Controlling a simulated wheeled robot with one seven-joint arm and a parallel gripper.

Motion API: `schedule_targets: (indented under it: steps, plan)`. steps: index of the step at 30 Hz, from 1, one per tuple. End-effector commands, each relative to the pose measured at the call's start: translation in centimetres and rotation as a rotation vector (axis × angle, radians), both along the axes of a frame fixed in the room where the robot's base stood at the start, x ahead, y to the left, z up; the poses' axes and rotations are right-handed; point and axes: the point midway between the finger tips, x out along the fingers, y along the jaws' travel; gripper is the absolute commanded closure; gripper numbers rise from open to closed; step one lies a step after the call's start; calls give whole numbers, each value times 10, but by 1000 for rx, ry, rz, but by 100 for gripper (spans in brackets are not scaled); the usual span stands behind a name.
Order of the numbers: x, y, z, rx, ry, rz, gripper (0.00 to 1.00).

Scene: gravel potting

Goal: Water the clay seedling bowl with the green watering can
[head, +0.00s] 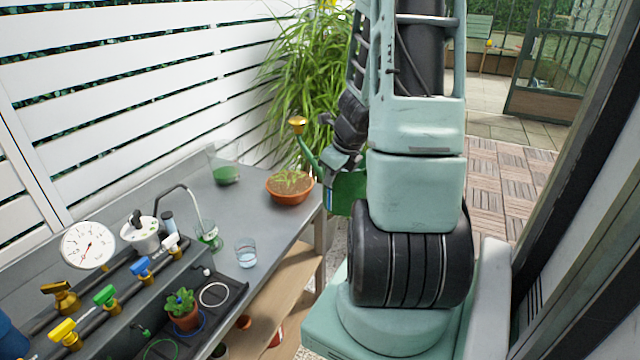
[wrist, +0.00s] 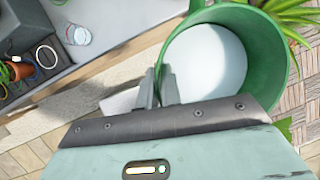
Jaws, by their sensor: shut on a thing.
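The green watering can (head: 345,192) hangs at my gripper (head: 342,160), just past the bench's right edge and partly hidden by my arm. Its spout slants up to the left and ends in a brass rose (head: 297,122), which appears above the clay seedling bowl (head: 291,195) in the head view. The bowl stands on the bench's far right corner, with soil and small seedlings in it. In the wrist view my gripper (wrist: 159,88) is shut at the side of the watering can (wrist: 275,35). The can's pale inside shows; its grip point is partly hidden. The bowl is outside the wrist view.
The grey bench (head: 262,222) holds a water glass (head: 246,254), a glass under a curved tap (head: 208,238), and a green-filled glass container (head: 224,170). A pipe row with coloured valves and a gauge (head: 89,246) is at left. A potted plant (head: 184,314) stands in a black tray.

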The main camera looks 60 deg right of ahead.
Motion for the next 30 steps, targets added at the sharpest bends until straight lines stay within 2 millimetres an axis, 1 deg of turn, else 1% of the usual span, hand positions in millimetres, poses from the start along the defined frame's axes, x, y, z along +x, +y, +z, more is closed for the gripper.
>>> schedule_targets:
  steps: [1, 3, 11, 30]
  plan:
    - [0, -2, 4, -7, -2, -9, 100]
    - [-1, -3, 5, -7, 0, -21, 100]
    - [0, -4, 5, 2, 19, -24, 100]
    - [8, -6, -7, 28, 105, -21, 100]
